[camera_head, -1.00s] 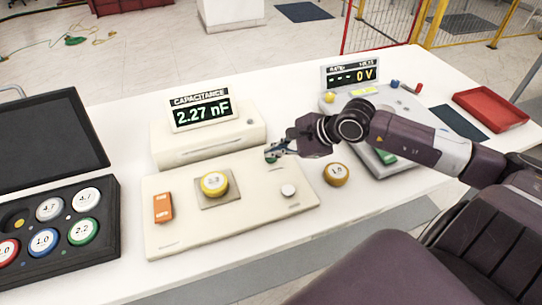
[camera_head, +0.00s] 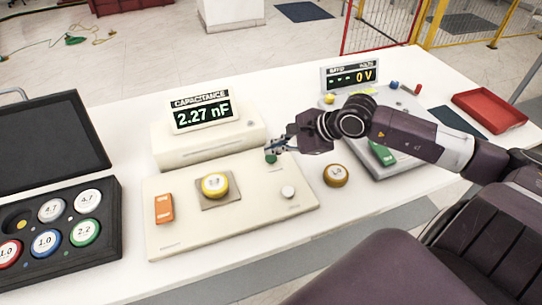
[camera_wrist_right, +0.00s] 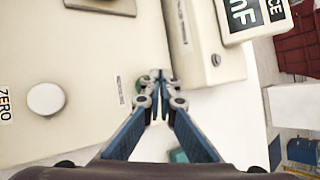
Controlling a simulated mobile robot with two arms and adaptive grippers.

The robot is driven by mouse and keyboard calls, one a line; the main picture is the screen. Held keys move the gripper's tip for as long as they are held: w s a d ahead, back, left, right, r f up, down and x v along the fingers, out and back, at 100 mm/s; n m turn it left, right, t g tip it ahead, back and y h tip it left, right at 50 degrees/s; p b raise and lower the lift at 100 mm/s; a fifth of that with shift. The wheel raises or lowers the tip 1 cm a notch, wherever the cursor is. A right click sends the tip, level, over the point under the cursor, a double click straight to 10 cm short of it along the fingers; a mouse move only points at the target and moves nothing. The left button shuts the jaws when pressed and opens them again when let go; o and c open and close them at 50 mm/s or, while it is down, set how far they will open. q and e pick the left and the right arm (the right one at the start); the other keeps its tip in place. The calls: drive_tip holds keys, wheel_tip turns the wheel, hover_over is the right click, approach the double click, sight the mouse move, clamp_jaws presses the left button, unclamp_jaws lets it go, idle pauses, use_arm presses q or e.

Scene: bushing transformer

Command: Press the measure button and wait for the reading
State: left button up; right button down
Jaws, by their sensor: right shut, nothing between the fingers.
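The green measure button (camera_head: 271,159) is on the right back part of the cream instrument panel (camera_head: 250,222). In the right wrist view the green button (camera_wrist_right: 143,82) is partly hidden by my fingertips. My right gripper (camera_head: 270,149) is shut and empty, with its tips just above and behind the button; I cannot tell whether they touch it. It also shows in the right wrist view (camera_wrist_right: 158,78). The capacitance display (camera_head: 203,111) reads 2.27 nF. A yellow-ringed disc (camera_head: 214,184) sits on the panel's square pad. My left gripper is not in view.
A white round zero button (camera_head: 288,192) and an orange block (camera_head: 164,208) are on the panel. A black case (camera_head: 62,270) with several discs is at left, a red tray (camera_head: 491,107) at right.

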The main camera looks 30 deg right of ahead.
sight(273, 158)
drive_tip(key=shift+r+p, duration=1.4)
drive_tip(key=shift+r, duration=1.15)
drive_tip(key=shift+f, duration=0.1)
